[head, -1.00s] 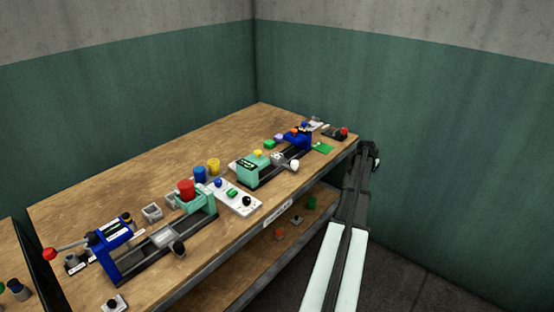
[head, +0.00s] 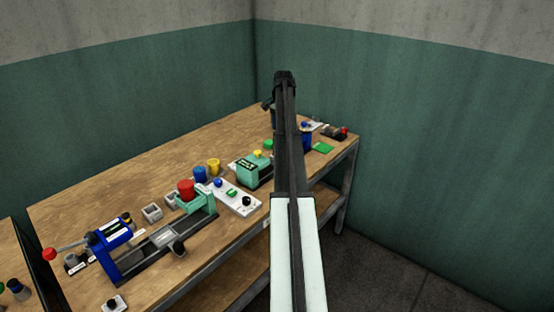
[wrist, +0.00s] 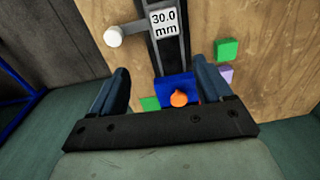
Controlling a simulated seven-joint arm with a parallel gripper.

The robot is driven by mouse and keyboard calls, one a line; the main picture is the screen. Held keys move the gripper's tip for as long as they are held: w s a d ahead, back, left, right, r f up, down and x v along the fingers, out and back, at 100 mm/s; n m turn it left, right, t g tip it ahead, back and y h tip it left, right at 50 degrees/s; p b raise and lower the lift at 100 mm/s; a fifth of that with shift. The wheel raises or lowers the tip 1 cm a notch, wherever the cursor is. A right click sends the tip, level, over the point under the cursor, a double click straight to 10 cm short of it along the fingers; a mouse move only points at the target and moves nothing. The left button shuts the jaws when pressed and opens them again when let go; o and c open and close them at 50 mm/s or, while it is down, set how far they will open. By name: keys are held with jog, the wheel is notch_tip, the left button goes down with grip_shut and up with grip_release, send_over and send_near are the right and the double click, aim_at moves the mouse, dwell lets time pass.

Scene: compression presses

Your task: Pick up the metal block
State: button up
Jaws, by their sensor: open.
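My gripper (wrist: 163,78) is open in the wrist view, with its two dark fingers apart and nothing held between them. In the head view my gripper (head: 273,104) is over the far part of the bench, and its fingers are hard to make out. In the head view my arm hides that part of the press.
The press's blue end (wrist: 172,88) with an orange knob (wrist: 179,98) lies between the fingers' outlines. A white knob (wrist: 114,37) and green block (wrist: 227,49) flank the rail.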

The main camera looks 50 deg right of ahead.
jog(key=f, duration=0.4)
jog(key=w+a+f, duration=0.1)
jog(key=f, duration=0.4)
jog(key=a+f, duration=0.1)
jog(key=f, duration=0.3)
jog(key=shift+w+f, duration=0.15)
jog(key=shift+w, duration=0.2)
